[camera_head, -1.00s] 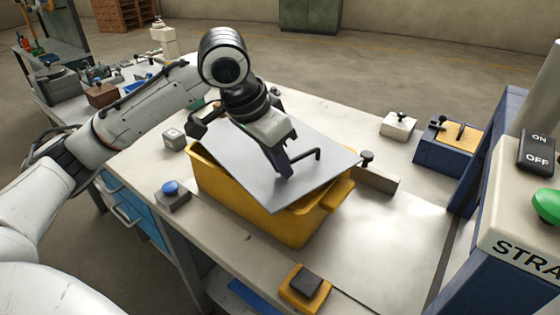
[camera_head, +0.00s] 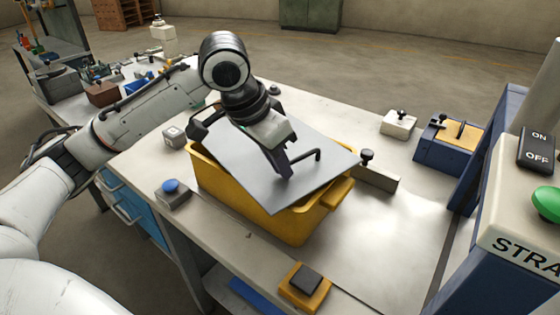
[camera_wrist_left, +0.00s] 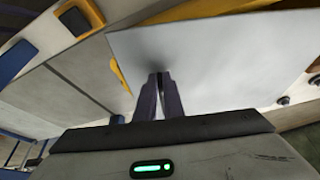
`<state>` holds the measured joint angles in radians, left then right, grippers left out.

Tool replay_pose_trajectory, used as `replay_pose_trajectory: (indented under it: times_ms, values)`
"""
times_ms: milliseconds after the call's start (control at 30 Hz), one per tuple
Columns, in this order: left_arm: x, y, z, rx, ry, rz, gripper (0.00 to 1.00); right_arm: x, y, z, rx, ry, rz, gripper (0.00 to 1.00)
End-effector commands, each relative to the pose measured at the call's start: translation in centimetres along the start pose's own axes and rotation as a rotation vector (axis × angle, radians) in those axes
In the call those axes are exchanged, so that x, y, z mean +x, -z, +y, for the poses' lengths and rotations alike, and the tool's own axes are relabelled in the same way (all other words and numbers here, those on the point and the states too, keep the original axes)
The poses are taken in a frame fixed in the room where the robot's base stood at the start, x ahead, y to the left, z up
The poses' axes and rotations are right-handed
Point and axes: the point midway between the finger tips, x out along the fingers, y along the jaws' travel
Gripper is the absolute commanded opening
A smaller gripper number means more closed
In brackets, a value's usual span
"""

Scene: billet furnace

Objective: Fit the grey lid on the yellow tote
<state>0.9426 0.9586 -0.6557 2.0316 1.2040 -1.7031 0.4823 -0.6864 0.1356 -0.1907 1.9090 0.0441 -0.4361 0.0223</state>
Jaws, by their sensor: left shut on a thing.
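The yellow tote (camera_head: 285,225) stands on the workbench, with its handle (camera_head: 338,193) at its right end. The grey lid (camera_head: 315,185) lies over the tote's opening, tilted and turned askew to the rim, with one corner sticking out over the front wall. My left gripper (camera_head: 287,172) is above the lid, shut on its bar handle. In the left wrist view the closed fingers (camera_wrist_left: 158,92) show against the lid (camera_wrist_left: 220,60), and the tote's yellow edge (camera_wrist_left: 118,72) shows beside it. Where the lid touches the rim is partly hidden. My right gripper is not in view.
A blue push-button box (camera_head: 172,193) stands left of the tote, and a small grey block (camera_head: 174,137) behind it. A metal stop with a black knob (camera_head: 375,178) is close to the tote's right. A yellow-and-black block (camera_head: 304,286) is at the front edge.

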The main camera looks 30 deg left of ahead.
Motion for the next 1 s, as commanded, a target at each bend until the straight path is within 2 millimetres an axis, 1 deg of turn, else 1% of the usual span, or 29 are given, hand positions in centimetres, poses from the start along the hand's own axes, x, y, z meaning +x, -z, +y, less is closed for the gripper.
replay_pose_trajectory:
  times_ms: [467, 500, 567, 600, 633, 867, 1000]
  values:
    - [0.38, -0.24, 0.02, -0.002, -0.001, -0.005, 0.0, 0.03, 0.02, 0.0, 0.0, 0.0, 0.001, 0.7]
    - [0.39, -0.26, 0.02, -0.002, -0.002, -0.006, 0.1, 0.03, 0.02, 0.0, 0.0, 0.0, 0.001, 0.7]
    - [0.39, -0.25, 0.02, -0.002, -0.002, -0.005, 0.2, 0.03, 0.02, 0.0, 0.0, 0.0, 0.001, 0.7]
    - [0.38, -0.24, 0.02, -0.002, -0.002, -0.005, 0.26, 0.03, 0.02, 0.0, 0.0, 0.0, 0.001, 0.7]
    - [0.37, -0.23, 0.02, -0.002, -0.002, -0.005, 0.3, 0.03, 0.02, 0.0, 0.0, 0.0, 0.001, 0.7]
    - [0.36, -0.23, 0.04, -0.002, -0.002, -0.005, 0.3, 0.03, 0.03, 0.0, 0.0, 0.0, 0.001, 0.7]
    - [-0.03, -0.01, 0.04, -0.002, -0.002, -0.003, 0.3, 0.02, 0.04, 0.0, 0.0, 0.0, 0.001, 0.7]
